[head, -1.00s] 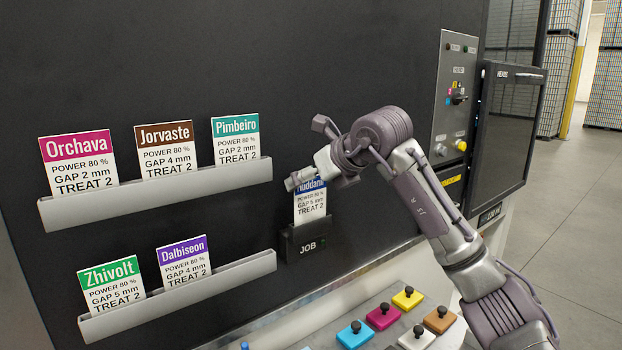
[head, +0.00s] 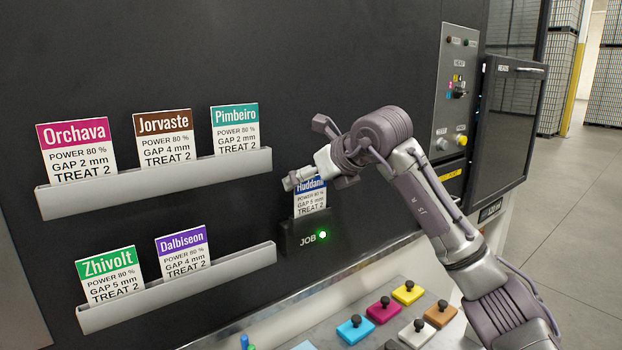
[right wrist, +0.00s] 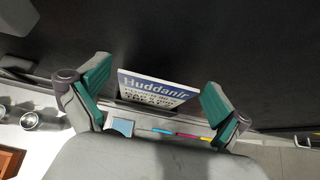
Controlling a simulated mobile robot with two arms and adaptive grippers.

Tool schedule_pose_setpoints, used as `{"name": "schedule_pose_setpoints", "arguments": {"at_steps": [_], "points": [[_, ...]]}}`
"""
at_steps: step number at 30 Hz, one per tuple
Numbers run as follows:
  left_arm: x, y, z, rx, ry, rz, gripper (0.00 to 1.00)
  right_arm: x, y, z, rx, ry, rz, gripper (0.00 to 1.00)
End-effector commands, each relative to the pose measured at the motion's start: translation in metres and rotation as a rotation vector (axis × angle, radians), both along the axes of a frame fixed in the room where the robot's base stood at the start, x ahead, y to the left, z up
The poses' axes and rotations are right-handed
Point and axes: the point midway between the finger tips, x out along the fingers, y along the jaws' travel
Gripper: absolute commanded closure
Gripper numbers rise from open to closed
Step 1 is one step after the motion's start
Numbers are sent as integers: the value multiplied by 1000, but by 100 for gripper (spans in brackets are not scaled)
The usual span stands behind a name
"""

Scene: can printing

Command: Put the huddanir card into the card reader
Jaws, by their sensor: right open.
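The Huddanir card (head: 310,201), white with a blue header, stands upright in the card reader (head: 307,237), a dark holder marked JOB with a green light lit. The arm hides part of the card's top. My right gripper (head: 290,181) is at the card's upper edge in the head view. In the right wrist view its two teal-padded fingers (right wrist: 158,88) are spread wide, one on each side of the Huddanir card (right wrist: 155,90), with gaps between pads and card. My left gripper is not in view.
An upper rack (head: 155,184) holds the Orchava, Jorvaste and Pimbeiro cards, and a lower rack (head: 180,290) the Zhivolt and Dalbiseon cards. Coloured blocks with black knobs (head: 384,310) sit on the ledge below. A control panel (head: 452,100) is at the right.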

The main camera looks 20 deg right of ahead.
Motion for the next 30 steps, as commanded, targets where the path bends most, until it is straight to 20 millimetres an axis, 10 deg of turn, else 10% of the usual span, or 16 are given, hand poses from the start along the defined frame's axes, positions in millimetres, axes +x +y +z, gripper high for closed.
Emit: {"name": "schedule_pose_setpoints", "arguments": {"at_steps": [30], "points": [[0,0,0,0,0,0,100,-94,-34,68,0,0,0,0]]}}
